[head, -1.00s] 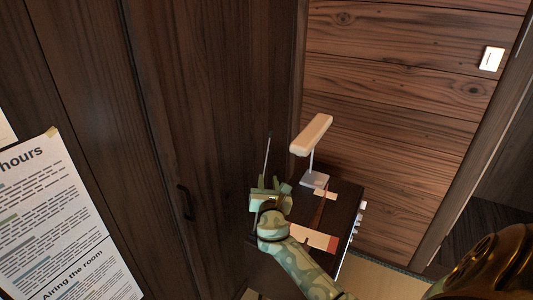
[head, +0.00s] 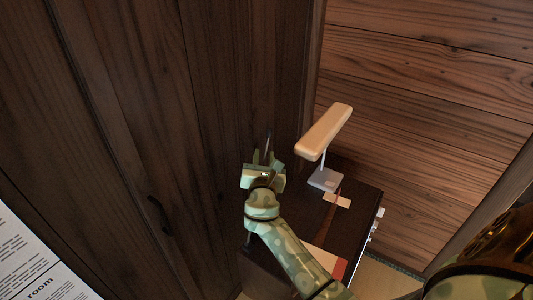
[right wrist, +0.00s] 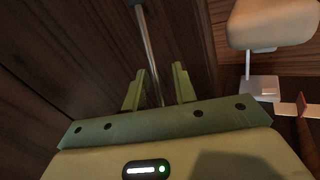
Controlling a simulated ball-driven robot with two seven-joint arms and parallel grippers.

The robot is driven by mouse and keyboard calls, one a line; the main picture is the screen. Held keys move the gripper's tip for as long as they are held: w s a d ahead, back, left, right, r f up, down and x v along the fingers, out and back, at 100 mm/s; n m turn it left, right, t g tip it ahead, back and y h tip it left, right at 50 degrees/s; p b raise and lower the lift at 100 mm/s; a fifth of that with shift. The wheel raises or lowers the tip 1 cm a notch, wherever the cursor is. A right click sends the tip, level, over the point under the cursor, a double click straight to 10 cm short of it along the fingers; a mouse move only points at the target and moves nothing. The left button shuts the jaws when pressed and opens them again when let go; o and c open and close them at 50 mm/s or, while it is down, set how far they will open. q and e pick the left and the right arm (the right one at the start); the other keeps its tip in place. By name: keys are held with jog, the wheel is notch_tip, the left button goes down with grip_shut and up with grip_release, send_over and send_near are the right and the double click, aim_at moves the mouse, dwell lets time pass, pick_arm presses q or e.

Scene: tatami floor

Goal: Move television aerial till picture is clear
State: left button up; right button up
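The television is a dark box (head: 356,196) with pale knobs (head: 375,226) on its right side; its screen is hidden from me. The aerial is a thin metal rod (right wrist: 148,48); its upper part shows as a short grey line in the head view (head: 268,143). My right gripper (head: 265,159) is at the box's left side, by the dark wooden panels. In the right wrist view its two green fingers (right wrist: 159,82) are apart, with the rod between them and a gap on either side. The rod's foot is hidden. My left gripper is not in view.
A lamp with a cream head (head: 324,131) and pale base (head: 325,180) stands on the box, right of my right gripper. A pale card (head: 337,201) and a red-and-cream item (head: 328,262) lie there too. A paper notice (head: 32,262) is at lower left.

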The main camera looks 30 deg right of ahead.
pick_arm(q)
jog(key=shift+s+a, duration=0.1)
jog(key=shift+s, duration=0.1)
pick_arm(e)
grip_shut()
jog(key=s+a+r+n+t+b, duration=0.1)
jog(key=s+a+b, duration=0.1)
jog(key=a, duration=0.3)
jog(key=s+a+r+n+t+h+b, duration=0.1)
jog(key=s+a+t+b, duration=0.1)
jog(key=a, duration=0.3)
jog(key=shift+n+b, duration=0.4)
jog(key=shift+b, duration=0.2)
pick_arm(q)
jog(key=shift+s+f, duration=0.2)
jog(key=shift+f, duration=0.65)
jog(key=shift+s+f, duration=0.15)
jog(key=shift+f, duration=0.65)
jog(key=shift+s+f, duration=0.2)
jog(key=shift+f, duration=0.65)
pick_arm(e)
grip_release()
jog(key=shift+s+r, duration=0.1)
jog(key=shift+d, duration=0.1)
